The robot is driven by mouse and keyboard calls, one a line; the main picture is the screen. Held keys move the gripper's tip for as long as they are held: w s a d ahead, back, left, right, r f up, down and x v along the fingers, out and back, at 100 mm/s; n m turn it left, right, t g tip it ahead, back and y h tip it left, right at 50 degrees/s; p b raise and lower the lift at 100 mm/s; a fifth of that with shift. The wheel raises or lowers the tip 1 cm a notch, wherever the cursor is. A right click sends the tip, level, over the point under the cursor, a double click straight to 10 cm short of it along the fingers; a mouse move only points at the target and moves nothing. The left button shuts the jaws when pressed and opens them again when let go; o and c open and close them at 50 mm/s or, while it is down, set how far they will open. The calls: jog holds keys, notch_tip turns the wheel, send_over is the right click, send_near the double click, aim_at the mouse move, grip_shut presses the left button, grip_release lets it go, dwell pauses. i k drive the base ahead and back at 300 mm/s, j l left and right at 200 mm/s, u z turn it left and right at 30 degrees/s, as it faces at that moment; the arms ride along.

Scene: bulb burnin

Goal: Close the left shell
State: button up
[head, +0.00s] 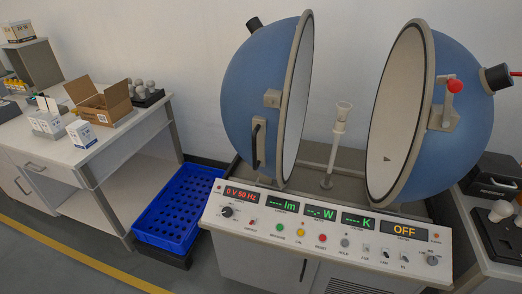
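The left shell (254,98) is a blue half-sphere with a pale rim and a white inside. It stands open, tilted away from the right shell (454,118), with a wide gap between them. A black handle (258,143) and a beige latch block (272,98) are on its rim side. The right shell is also blue, with a red-knobbed latch (453,86). A white post with a socket or bulb (341,112) stands between the shells. My gripper is not in view.
The control panel (330,235) in front shows "OFF". A blue perforated crate (165,215) sits low at left. A bench (90,150) at left carries an open cardboard box (100,100) and bulbs. A right-hand bench holds a black case (492,180). Floor at front left is clear.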

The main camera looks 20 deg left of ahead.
aim_at(265, 86)
jog(key=i+j, duration=0.1)
jog(key=j, duration=0.3)
jog(key=i+j, duration=0.15)
jog(key=j, duration=0.25)
jog(key=i+j, duration=0.1)
jog(key=j, duration=0.25)
jog(key=i+j, duration=0.1)
jog(key=j, duration=0.3)
jog(key=i+j, duration=0.1)
jog(key=j, duration=0.3)
jog(key=i+j, duration=0.15)
jog(key=j, duration=0.25)
jog(key=i+j, duration=0.1)
jog(key=j, duration=0.3)
jog(key=i+j, duration=0.1)
jog(key=j, duration=0.25)
